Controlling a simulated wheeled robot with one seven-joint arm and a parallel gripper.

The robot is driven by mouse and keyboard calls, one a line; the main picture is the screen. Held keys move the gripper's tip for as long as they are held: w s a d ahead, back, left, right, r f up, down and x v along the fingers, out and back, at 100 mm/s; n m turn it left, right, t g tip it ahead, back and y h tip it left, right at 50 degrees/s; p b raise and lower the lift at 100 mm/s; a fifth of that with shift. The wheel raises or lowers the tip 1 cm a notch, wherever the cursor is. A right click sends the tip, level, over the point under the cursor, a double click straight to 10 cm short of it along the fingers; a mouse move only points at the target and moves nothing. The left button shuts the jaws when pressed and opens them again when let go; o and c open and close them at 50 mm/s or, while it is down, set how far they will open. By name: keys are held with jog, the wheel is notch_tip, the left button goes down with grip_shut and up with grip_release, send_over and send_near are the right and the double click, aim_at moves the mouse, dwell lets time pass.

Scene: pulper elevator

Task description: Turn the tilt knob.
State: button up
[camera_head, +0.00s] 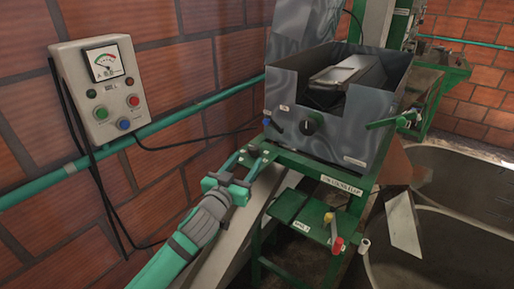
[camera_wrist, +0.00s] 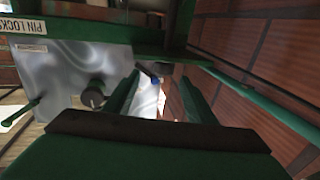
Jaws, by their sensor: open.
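The same dark knob shows in the wrist view (camera_wrist: 94,94), left of my fingers. A small blue-handled part (camera_head: 275,125) is on the box's left corner, and in the wrist view it shows between my fingertips (camera_wrist: 152,76), beyond them. My gripper (camera_head: 252,160) is open and empty, below and left of the knob and apart from it. Its two green fingers also show in the wrist view (camera_wrist: 160,82).
A green lever (camera_head: 390,123) sticks out on the box's right. A red and yellow handle (camera_head: 335,240) is low on the green stand. A control box (camera_head: 103,88) with gauge and buttons hangs on the brick wall at left, above a green pipe (camera_head: 190,108).

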aim_at(250, 151)
jog(key=x, duration=0.4)
jog(key=a+x, duration=0.1)
jog(key=x, duration=0.2)
jog(key=shift+w, duration=0.2)
jog(key=shift+w+d, duration=0.45)
jog(key=shift+w, duration=0.05)
jog(key=c, duration=1)
jog(key=shift+c, duration=0.2)
jog(key=shift+d, duration=0.1)
